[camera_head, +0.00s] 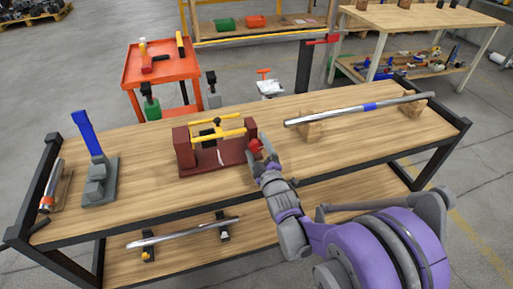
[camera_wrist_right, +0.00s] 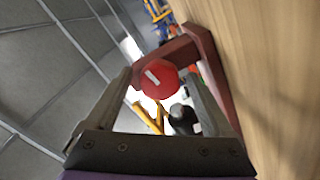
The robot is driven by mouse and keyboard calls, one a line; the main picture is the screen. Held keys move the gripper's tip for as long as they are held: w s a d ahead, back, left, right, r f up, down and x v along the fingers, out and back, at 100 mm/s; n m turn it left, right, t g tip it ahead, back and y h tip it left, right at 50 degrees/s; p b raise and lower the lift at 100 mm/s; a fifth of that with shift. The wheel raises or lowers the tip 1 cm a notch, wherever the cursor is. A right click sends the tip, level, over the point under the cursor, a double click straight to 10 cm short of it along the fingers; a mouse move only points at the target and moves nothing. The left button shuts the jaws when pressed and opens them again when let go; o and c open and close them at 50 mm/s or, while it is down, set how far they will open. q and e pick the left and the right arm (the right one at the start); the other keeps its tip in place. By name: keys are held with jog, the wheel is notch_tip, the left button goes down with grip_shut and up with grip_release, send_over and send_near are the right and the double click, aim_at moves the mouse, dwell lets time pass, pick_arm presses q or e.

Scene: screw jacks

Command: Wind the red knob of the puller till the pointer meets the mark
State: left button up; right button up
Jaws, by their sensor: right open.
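The puller (camera_head: 183,150) is a dark red frame with two yellow bars and a black part between them, standing on the wooden bench. Its red knob (camera_head: 255,146) sticks out at the right end. A small pale line (camera_head: 220,157) shows on its base; I cannot tell pointer from mark at this size. My right gripper (camera_head: 261,156) is at the knob. In the right wrist view the red knob (camera_wrist_right: 158,80), with a white stripe on its face, sits between the open fingers (camera_wrist_right: 160,85), with no clear contact. My left gripper is out of view.
A long metal bar (camera_head: 335,114) rests on wooden blocks at the right. Another bar (camera_head: 185,232) lies on the lower shelf. The bench top (camera_head: 350,145) right of my gripper is clear.

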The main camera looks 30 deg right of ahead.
jog(key=shift+w, duration=0.2)
jog(key=shift+c, duration=0.4)
jog(key=c, duration=1.3)
jog(key=shift+m, duration=0.3)
